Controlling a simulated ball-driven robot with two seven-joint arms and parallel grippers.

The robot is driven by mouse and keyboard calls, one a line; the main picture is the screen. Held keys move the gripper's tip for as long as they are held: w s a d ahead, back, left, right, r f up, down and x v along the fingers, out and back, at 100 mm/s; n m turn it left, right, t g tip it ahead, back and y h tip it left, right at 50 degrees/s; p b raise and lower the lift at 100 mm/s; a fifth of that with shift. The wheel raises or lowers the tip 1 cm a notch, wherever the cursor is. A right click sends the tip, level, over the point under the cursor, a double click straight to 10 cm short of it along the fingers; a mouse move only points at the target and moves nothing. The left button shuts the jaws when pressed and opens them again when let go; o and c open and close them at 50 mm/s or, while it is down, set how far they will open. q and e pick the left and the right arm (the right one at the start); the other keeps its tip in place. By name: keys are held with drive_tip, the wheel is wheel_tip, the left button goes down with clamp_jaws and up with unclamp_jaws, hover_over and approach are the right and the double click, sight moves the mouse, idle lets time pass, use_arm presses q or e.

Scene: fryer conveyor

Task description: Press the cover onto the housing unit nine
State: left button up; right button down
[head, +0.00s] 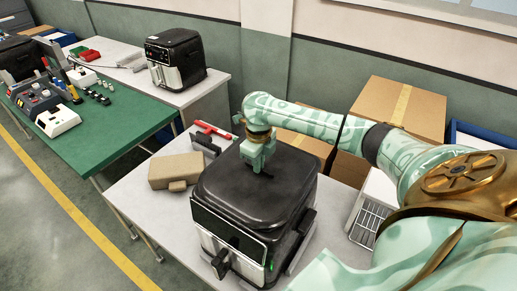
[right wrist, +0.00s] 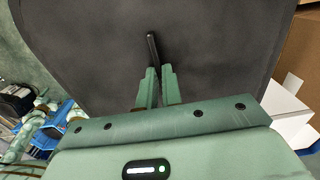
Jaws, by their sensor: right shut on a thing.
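The black cover (head: 235,190) lies over the top of the black housing (head: 287,245) on the light worktable. I cannot tell from here whether its edges are fully seated. No unit number is readable. My right gripper (head: 262,165) points down at the back part of the cover's top. In the right wrist view my right gripper (right wrist: 157,88) has its fingers close together around a thin black bar (right wrist: 152,50) on the dark cover (right wrist: 215,45). The housing's front has a silver panel, a handle and a small green light. My left gripper is not in view.
A tan block (head: 176,170) and a red-handled tool (head: 212,130) lie left of and behind the housing. Cardboard boxes (head: 405,105) stand behind, and a white rack (head: 370,218) is at right. Another black fryer (head: 175,58) stands on the back table. The worktable's left front is clear.

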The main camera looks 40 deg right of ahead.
drive_tip(key=shift+f, duration=0.4)
idle(0.3)
drive_tip(key=shift+f+p, duration=0.2)
drive_tip(key=shift+p, duration=0.1)
idle(0.3)
drive_tip(key=c, duration=1.2)
unclamp_jaws()
drive_tip(key=shift+o, duration=0.2)
wheel_tip(320, 180, up, 7)
drive_tip(key=p, duration=0.8)
